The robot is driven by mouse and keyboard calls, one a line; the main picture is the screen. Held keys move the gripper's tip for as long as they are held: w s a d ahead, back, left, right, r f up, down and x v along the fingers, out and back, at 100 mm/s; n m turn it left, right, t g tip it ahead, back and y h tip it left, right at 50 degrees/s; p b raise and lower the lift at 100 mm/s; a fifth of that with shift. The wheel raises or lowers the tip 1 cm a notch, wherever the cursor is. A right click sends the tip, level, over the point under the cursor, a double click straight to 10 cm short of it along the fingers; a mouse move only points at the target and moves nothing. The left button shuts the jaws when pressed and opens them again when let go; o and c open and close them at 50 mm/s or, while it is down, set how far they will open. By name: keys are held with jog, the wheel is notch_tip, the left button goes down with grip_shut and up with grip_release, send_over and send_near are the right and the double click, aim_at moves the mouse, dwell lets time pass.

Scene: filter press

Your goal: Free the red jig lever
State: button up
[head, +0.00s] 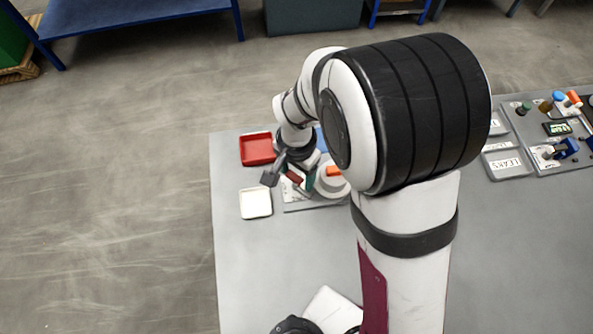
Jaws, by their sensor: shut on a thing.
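My gripper (289,181) is at the left part of the grey table, low over a small grey plate (297,207). A small dark red piece (294,178), which looks like the red jig lever, shows between its fingers, and the gripper is shut on it. A dark green part (311,181) stands close to the right of the fingers. A white round part (332,187) with an orange piece (333,170) sits further right. My own arm hides much of the jig, and the lever's base is too small to make out.
A red tray (257,149) lies behind and left of the gripper, and a white tray (255,203) lies in front and left. The table front left is clear.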

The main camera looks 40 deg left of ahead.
aim_at(297, 177)
jog(key=m, duration=0.4)
jog(key=shift+m, duration=2.2)
jog(key=o, duration=1.1)
jog(key=shift+r, duration=0.1)
notch_tip(297, 177, up, 16)
